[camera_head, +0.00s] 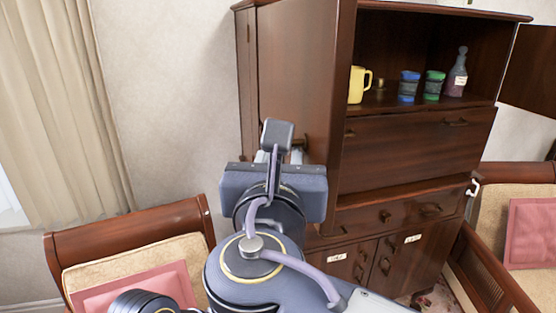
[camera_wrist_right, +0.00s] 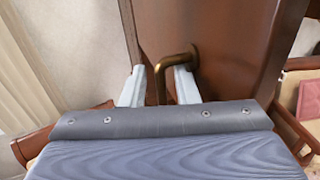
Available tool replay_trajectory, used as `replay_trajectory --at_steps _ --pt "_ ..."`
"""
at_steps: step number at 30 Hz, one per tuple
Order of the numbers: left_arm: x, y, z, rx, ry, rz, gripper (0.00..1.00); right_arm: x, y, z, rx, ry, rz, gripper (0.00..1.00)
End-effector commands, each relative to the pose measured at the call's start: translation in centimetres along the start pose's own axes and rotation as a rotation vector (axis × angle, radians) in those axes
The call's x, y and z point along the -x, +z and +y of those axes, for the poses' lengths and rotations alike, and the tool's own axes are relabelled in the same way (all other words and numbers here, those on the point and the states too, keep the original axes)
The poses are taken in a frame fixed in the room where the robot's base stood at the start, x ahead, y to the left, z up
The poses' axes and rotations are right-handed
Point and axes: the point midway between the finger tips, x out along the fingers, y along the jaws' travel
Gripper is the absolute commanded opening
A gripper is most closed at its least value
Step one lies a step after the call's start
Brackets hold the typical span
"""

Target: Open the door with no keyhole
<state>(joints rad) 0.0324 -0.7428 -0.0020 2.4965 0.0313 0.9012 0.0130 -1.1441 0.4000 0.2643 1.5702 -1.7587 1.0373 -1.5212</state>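A dark wooden cabinet (camera_head: 410,165) stands ahead in the head view. Its left upper door (camera_head: 305,70) is swung outward, and its right upper door (camera_head: 530,65) also stands open. The left door shows in the wrist view (camera_wrist_right: 220,40) with a brass handle (camera_wrist_right: 162,75); no keyhole is visible on the part I see. My right gripper (camera_wrist_right: 159,88) has its fingers apart, one on each side of the handle, with a gap visible. In the head view its wrist hides the fingertips and most of the handle. My left gripper is not in view.
The open shelf holds a yellow mug (camera_head: 357,85), a blue jar (camera_head: 408,86), a green jar (camera_head: 433,86) and a bottle (camera_head: 457,75). Lower doors (camera_head: 345,262) carry white labels. A cushioned chair (camera_head: 130,222) stands left, another seat (camera_head: 520,190) right.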

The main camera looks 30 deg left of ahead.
Motion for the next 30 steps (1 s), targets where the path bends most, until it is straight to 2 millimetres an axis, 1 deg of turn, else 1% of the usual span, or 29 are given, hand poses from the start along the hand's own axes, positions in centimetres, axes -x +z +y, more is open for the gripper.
replay_trajectory --at_steps 7,10,14,18,21,25,30 --pt "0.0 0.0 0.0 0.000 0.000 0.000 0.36 0.1 -0.2 0.1 0.001 0.003 0.004 0.31" --pt "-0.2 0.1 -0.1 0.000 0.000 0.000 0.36 0.5 -0.3 0.2 0.001 0.004 0.004 0.31" --pt "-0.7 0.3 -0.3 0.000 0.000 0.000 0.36 2.2 -0.4 0.2 0.000 0.007 0.003 0.31" --pt "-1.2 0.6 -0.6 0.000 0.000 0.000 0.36 4.7 -0.3 0.2 0.000 0.006 0.001 0.31" --pt "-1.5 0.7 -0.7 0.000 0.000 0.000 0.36 6.2 -0.3 0.2 -0.001 0.005 0.002 0.31" --pt "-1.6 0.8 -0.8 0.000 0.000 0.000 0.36 7.5 -0.2 0.1 0.001 0.003 0.001 0.31" --pt "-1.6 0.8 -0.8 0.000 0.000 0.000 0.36 7.9 -0.2 0.1 0.001 0.003 0.003 0.31"
